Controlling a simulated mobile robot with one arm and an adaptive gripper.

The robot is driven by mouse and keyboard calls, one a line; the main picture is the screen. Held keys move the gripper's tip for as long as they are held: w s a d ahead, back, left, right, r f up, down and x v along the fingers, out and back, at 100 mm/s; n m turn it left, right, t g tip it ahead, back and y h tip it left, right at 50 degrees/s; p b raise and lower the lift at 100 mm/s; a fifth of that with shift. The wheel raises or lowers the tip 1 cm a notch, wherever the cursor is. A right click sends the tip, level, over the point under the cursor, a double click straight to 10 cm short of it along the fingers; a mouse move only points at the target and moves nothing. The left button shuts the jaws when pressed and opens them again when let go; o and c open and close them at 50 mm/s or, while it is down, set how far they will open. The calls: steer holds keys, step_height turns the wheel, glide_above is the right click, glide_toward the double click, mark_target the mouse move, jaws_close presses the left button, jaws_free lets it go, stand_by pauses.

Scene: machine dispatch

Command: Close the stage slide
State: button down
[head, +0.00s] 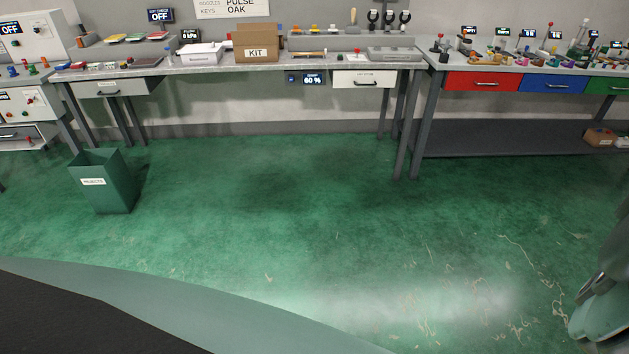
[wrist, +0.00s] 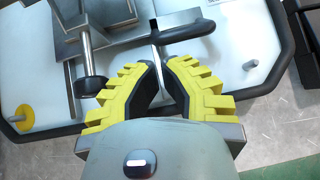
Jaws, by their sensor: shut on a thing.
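In the wrist view my gripper (wrist: 158,64) has its two yellow ridged fingers drawn together at the tips. The tips are around a thin metal stem (wrist: 156,42) beside a black rounded handle (wrist: 190,32). The handle runs to the right over a white plate (wrist: 225,75) with dark edging. Grey metal blocks (wrist: 95,14) of a mechanism stand at the upper left of the plate. I cannot tell which of these parts is the stage slide or how far it is open.
A metal post with a black end (wrist: 91,86) stands left of the fingers. A yellow disc (wrist: 22,115) lies at the plate's left edge. In the head view, a green rejects bin (head: 103,185) stands on open floor before a workbench (head: 130,72).

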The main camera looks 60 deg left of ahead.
steer(key=w+a, duration=0.2)
steer(key=shift+w+a+r, duration=0.1)
steer(key=shift+a+r, duration=0.3)
steer(key=p+v, duration=0.1)
steer(key=v, duration=0.7)
steer(key=shift+a+r, duration=0.2)
steer(key=shift+a, duration=0.05)
steer(key=shift+w, duration=0.1)
